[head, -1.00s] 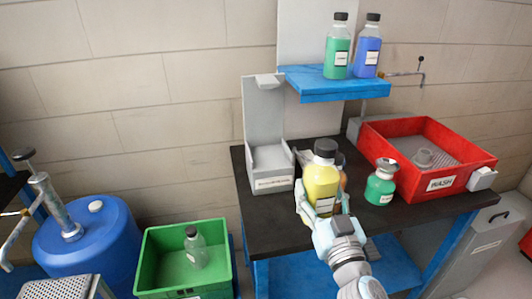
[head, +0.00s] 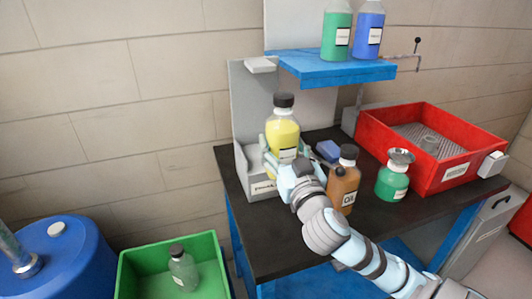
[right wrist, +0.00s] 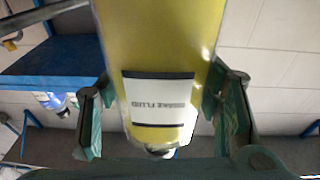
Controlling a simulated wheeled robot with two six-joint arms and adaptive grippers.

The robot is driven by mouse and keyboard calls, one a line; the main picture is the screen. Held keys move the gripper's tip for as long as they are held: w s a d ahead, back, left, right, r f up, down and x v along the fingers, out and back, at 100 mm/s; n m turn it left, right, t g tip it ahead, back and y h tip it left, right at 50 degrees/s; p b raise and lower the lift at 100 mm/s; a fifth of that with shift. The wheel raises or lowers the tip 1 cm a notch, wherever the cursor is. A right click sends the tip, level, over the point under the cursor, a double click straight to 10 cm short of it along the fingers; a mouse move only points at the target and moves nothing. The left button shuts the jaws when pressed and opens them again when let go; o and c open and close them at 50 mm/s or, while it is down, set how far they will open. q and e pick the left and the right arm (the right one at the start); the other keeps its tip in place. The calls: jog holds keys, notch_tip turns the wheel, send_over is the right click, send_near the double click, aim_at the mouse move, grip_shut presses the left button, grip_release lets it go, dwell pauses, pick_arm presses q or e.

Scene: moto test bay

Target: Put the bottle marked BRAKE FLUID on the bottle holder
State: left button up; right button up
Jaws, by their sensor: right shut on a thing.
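The yellow bottle (head: 283,131) with a dark cap is upright in my right gripper (head: 284,152), its fingers closed around its sides. In the right wrist view the bottle (right wrist: 160,45) shows a white label reading BRAKE FLUID, upside down. The grey bottle holder (head: 243,105), with a tall back plate and a low box at its foot, stands at the table's left end. The bottle is in front of the back plate and over the box area. The gripper hides much of the box, so I cannot tell whether the bottle touches it. My left gripper is not in view.
On the dark table (head: 260,235) stand a brown OIL bottle (head: 342,186), a green bottle (head: 393,180), a blue block (head: 328,151) and a red wash tray (head: 450,175). A blue shelf (head: 335,70) above holds two bottles. A green crate (head: 125,270) is on the floor.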

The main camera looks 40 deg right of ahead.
jog(key=w+d+f, duration=0.1)
jog(key=w, duration=0.2)
jog(key=w+d+f, duration=0.1)
jog(key=w, duration=0.3)
jog(key=w+d+b, duration=0.1)
jog(key=w+d, duration=0.1)
jog(key=w, duration=0.1)
jog(key=shift+w+f, duration=0.35)
jog(key=shift+f, duration=0.05)
jog(key=shift+w+f, duration=0.1)
jog(key=shift+f, duration=0.15)
jog(key=o, duration=1.3)
jog(key=shift+f, duration=0.1)
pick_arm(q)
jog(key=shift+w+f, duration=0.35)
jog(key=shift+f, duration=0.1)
pick_arm(e)
jog(key=shift+o, duration=0.7)
jog(key=shift+a, duration=0.1)
